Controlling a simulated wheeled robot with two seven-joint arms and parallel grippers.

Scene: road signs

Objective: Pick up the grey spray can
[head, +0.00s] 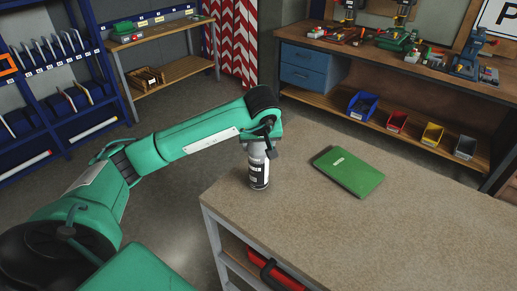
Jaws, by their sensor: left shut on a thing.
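The grey spray can (259,174) with a dark label band stands upright near the far left corner of the table (330,220). My left arm reaches in from the left, and its gripper (258,146) is shut on the top of the can from above. The gripper and wrist hide the can's top. I cannot tell whether the can's base touches the table or is slightly above it. My right gripper is not in the head view.
A green flat case (348,171) lies on the table to the right of the can. A red toolbox (272,268) sits on the shelf below. A workbench (400,75) with coloured bins stands behind. The table's front right area is clear.

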